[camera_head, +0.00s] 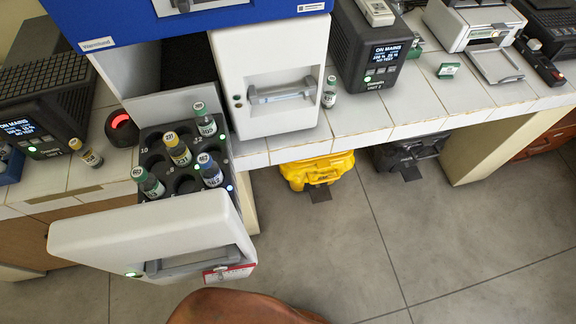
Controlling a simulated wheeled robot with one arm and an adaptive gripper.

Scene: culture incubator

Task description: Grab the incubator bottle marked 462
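An open drawer (151,231) of the incubator (127,16) holds a dark rack (155,160) with several bottles upright in its wells. A green-capped bottle (149,184) is at the left, a yellow-capped bottle (178,150) in the middle. Another green-capped bottle (205,122) is at the back, and a blue-capped bottle (211,172) at the right. Labels and caps bear numbers too small to read surely, so I cannot tell which is 462. Other wells are empty. My gripper is not in view.
A yellow-capped bottle (87,153) and a green-capped bottle (329,93) stand on the white bench (350,122). A shut drawer (272,65) adjoins the open one at the right. A yellow case (316,171) lies under the bench. Grey floor (420,240) is clear at the right.

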